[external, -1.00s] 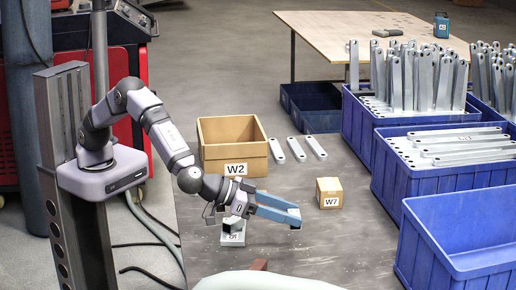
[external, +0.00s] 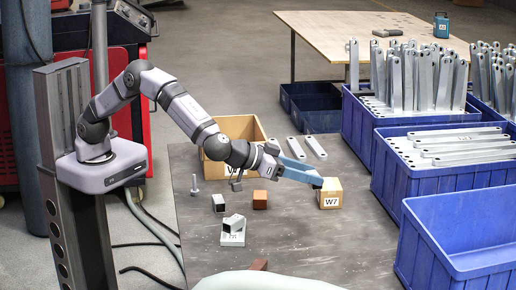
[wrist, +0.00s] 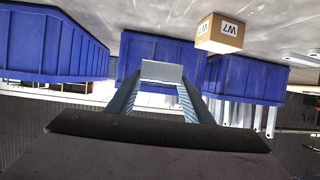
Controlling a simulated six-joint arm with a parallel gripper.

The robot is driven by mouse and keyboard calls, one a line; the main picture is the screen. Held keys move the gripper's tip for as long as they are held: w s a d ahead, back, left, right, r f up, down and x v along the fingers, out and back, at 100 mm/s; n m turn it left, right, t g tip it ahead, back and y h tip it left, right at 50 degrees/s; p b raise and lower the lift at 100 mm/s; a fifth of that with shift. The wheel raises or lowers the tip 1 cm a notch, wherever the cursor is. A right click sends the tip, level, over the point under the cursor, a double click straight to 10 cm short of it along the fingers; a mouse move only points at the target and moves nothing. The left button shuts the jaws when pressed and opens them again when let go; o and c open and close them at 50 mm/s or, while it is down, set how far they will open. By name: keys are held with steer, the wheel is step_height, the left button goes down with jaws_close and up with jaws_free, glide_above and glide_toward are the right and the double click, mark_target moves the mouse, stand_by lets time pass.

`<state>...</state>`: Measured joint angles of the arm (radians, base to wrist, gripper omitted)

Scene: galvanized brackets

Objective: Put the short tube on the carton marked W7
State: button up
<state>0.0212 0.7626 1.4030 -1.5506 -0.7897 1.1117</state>
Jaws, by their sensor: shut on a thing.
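The small brown carton marked W7 (external: 329,194) stands on the grey table. It shows in the wrist view (wrist: 220,34) with its label upside down, beyond and to the right of my fingertips. My gripper (external: 313,180) is at the carton's upper left edge in the external view. In the wrist view my gripper (wrist: 162,88) is shut on a pale grey, flat-faced piece (wrist: 162,71), which looks like the short tube. In the external view the fingers mostly hide this piece. A gap shows between it and the carton in the wrist view.
An open brown box (external: 229,124) stands behind my arm, near flat brackets (external: 315,147). Blue bins (external: 470,235) line the right.

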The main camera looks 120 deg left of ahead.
steer(key=s+a+r+n+g+y+p, duration=0.1)
steer(key=s+a+r+p, duration=0.2)
steer(key=a, duration=0.7)
steer(key=s+a+r+n+g+y, duration=0.1)
steer(key=s+a+r, duration=0.3)
steer(key=a, duration=0.6)
steer(key=m+t+h, duration=0.3)
glide_above(324, 185)
steer(key=shift+f, duration=1.75)
steer(key=shift+s+a+f+b, duration=0.1)
steer(key=shift+f+b, duration=1.4)
steer(key=shift+f, duration=3.45)
steer(key=shift+f, duration=0.2)
steer(key=o, duration=1.1)
